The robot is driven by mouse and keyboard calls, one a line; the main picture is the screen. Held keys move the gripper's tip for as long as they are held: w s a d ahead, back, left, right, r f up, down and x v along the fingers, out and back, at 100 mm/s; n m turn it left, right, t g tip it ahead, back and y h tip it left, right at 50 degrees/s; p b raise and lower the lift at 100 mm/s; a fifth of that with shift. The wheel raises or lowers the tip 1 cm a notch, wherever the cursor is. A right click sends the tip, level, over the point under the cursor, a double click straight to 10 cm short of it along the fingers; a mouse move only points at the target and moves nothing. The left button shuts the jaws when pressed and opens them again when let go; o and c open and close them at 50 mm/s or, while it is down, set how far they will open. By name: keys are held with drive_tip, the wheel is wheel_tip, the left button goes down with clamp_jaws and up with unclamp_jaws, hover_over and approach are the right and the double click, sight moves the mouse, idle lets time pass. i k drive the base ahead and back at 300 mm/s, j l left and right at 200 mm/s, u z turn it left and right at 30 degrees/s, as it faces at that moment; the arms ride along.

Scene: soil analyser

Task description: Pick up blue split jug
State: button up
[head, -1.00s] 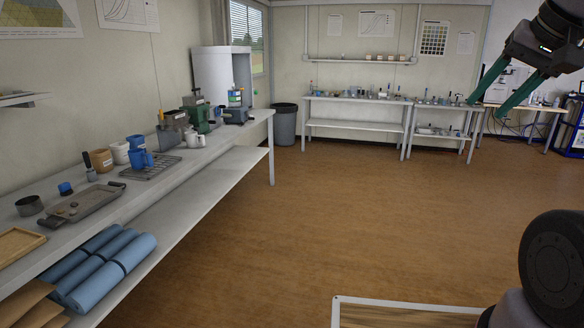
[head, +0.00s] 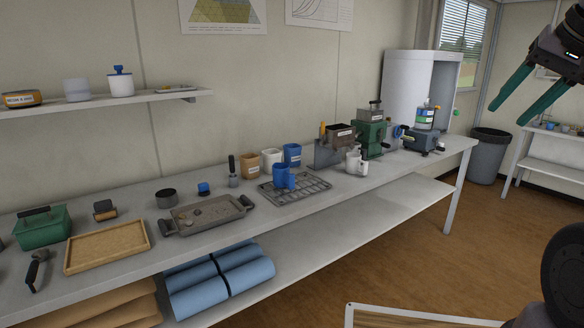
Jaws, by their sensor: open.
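A blue jug (head: 284,177) with a handle on its right stands on a dark wire rack on the long bench, near the bench's front edge. A second blue container (head: 292,154) with a pale label stands just behind it, against the back of the bench. I cannot tell from here which of them is split. My gripper (head: 508,108) is at the upper right, open and empty, with two green fingers pointing down and left. It is well apart from both blue vessels.
The wire rack (head: 315,186) lies beside a grey handled tray (head: 180,223). A tan cup (head: 250,165) and white cup (head: 271,158) stand behind. A white mug (head: 357,165) and green machine (head: 371,140) are to the right.

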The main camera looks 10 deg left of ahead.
sight(282, 177)
drive_tip(key=i+j+u, duration=0.1)
drive_tip(key=i+u, duration=0.25)
drive_tip(key=i, duration=0.2)
drive_tip(key=i+u, duration=0.35)
drive_tip(key=i, duration=0.15)
drive_tip(key=i+l+u, duration=0.35)
drive_tip(key=i, duration=0.2)
drive_tip(key=j, duration=0.1)
